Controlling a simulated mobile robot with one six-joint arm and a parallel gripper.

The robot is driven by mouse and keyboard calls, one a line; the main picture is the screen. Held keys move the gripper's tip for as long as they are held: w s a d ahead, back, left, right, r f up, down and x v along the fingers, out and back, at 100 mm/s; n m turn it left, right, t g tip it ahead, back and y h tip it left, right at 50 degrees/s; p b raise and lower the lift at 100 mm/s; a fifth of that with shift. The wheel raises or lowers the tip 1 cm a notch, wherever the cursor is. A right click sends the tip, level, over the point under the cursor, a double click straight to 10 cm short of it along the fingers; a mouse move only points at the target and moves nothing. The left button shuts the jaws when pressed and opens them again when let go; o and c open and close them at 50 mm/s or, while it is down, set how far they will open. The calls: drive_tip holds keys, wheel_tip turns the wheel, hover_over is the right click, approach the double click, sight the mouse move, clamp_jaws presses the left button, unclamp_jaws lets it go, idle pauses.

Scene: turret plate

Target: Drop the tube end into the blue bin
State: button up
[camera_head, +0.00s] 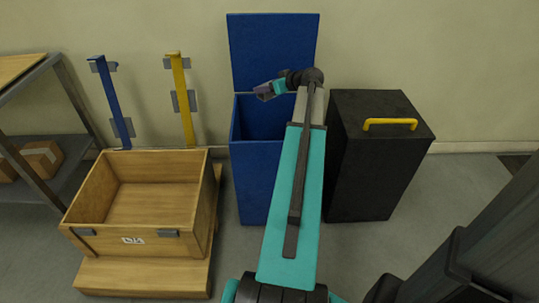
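The blue bin (256,178) stands against the back wall with its lid (272,50) raised upright behind it. My arm reaches up across the right part of the bin. My gripper (264,92) is bent to the left at the arm's far end and appears over the bin's opening. A small purple-grey piece shows at its tip; I cannot tell whether it is the fingers or a held tube end. No tube end can be made out for certain. The inside of the bin looks dark, and its right side is hidden by my arm.
A black bin (378,165) with a yellow handle (390,123) stands shut, close on the right. An open wooden crate (190,222) is at the left. Blue (111,100) and yellow (181,98) posts stand behind it. A shelf (50,150) holds cardboard boxes at the far left.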

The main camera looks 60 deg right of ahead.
drive_tip(key=s+d, duration=0.2)
drive_tip(key=s, duration=0.1)
drive_tip(key=shift+d, duration=0.25)
drive_tip(key=shift+f, duration=0.1)
drive_tip(key=shift+f+b, duration=0.7)
drive_tip(key=shift+f, duration=2.15)
drive_tip(key=o, duration=1.5)
drive_tip(key=shift+c, duration=0.2)
drive_tip(key=shift+s+f, duration=0.1)
